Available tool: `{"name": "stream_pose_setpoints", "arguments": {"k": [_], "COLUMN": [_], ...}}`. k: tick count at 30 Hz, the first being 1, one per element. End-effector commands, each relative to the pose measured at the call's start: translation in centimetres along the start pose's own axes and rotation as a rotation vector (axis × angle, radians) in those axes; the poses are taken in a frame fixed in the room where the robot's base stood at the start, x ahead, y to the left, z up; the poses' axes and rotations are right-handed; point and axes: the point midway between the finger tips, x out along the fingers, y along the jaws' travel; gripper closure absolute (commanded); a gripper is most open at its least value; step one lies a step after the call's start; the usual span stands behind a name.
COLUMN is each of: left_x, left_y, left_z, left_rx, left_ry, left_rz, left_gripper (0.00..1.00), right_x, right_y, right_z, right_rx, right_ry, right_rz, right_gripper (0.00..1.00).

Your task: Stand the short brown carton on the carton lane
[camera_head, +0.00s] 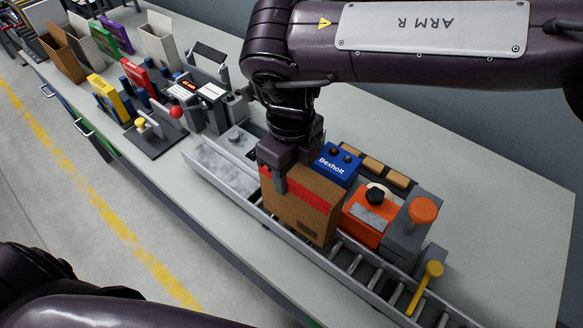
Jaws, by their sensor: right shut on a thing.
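The short brown carton (302,209) has a red band near its top and stands upright over the metal carton lane (370,281), at the start of its rollers. My right gripper (290,163) comes down from above and is shut on the carton's upper part. One finger shows on the near side; the other is mostly hidden. I cannot tell whether the carton's base touches the lane. My left arm shows dark along the bottom left, and its gripper is outside the view.
A blue Bexholt box (335,165) and an orange device (368,216) stand close behind the carton. A yellow-knobbed lever (426,284) rises by the lane's right end. A red-ball lever (176,112), colored boxes and open cartons (61,51) stand left. The bench's right side is clear.

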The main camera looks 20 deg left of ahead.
Motion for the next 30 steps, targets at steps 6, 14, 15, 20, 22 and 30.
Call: {"name": "stream_pose_setpoints", "arguments": {"k": [6,14,15,20,22,30], "left_x": [0.6,1.2,1.3,1.7,1.9,1.8], "left_y": [0.0,0.0,0.0,0.0,0.0,0.0], "left_z": [0.1,0.1,0.1,0.2,0.2,0.2], "left_rx": [0.000,0.000,0.000,0.000,0.000,0.000], "left_ry": [0.000,0.000,0.000,-0.001,-0.001,-0.001], "left_rz": [0.000,0.000,0.000,0.000,0.000,0.000], "left_gripper": [0.53,0.53,0.53,0.53,0.53,0.53], "right_x": [1.0,2.0,2.2,2.8,3.1,3.1], "right_y": [0.0,0.0,0.0,0.0,0.0,0.0], "right_z": [0.0,0.0,0.0,0.0,0.1,0.0], "right_rx": [0.000,0.000,0.000,0.000,0.000,0.000], "right_ry": [0.000,0.000,0.000,0.000,0.000,0.000], "right_rz": [0.000,0.000,0.000,0.000,0.000,0.000], "right_gripper": [0.78,0.78,0.78,0.78,0.78,0.46]}}
